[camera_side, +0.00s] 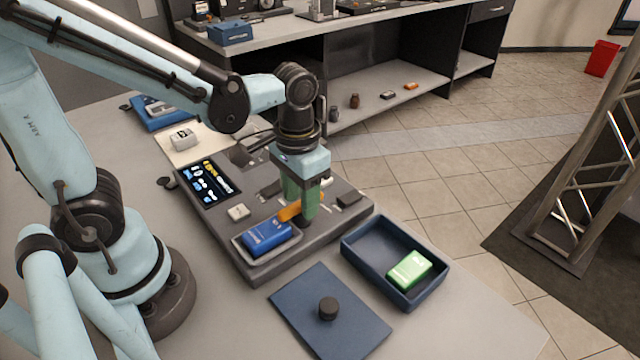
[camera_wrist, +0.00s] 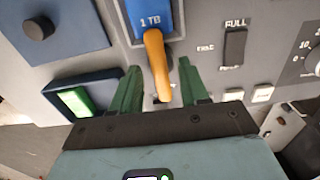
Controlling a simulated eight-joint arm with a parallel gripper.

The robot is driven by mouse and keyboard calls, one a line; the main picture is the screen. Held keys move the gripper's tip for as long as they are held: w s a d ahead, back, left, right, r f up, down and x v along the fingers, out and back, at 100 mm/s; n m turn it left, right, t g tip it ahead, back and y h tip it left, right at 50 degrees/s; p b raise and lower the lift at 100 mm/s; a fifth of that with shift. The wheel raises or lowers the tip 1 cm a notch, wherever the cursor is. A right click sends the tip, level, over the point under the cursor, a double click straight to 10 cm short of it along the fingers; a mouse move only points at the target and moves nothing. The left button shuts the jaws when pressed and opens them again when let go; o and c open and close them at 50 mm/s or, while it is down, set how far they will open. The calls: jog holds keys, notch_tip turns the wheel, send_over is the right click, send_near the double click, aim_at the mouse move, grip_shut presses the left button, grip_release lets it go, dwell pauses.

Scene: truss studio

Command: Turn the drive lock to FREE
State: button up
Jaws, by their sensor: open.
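The drive lock is an orange lever (camera_wrist: 158,68), which also shows in the side view (camera_side: 289,212) at the end of the blue drive. The blue drive (camera_side: 266,238), marked 1 TB in the wrist view (camera_wrist: 150,17), sits in a bay of the grey console (camera_side: 228,232). In the wrist view the lever's free end points toward my gripper (camera_wrist: 159,66). My green fingers are open, one on each side of the lever, with a gap showing on both sides. The side view also shows my gripper (camera_side: 299,212) low over the console. I cannot read any lock position marks.
A blue tray (camera_side: 364,266) holding a green block (camera_side: 409,268) stands beside the console. A blue mat (camera_side: 300,292) with a black knob (camera_side: 328,308) lies in front. In the wrist view a dark switch (camera_wrist: 234,47) marked FULL is right of the lever.

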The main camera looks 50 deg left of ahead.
jog(key=shift+c, duration=0.4)
grip_shut()
jog(key=shift+n, duration=0.3)
jog(key=n, duration=0.3)
jog(key=shift+n, duration=0.3)
jog(key=n, duration=1.3)
jog(key=shift+n, duration=0.3)
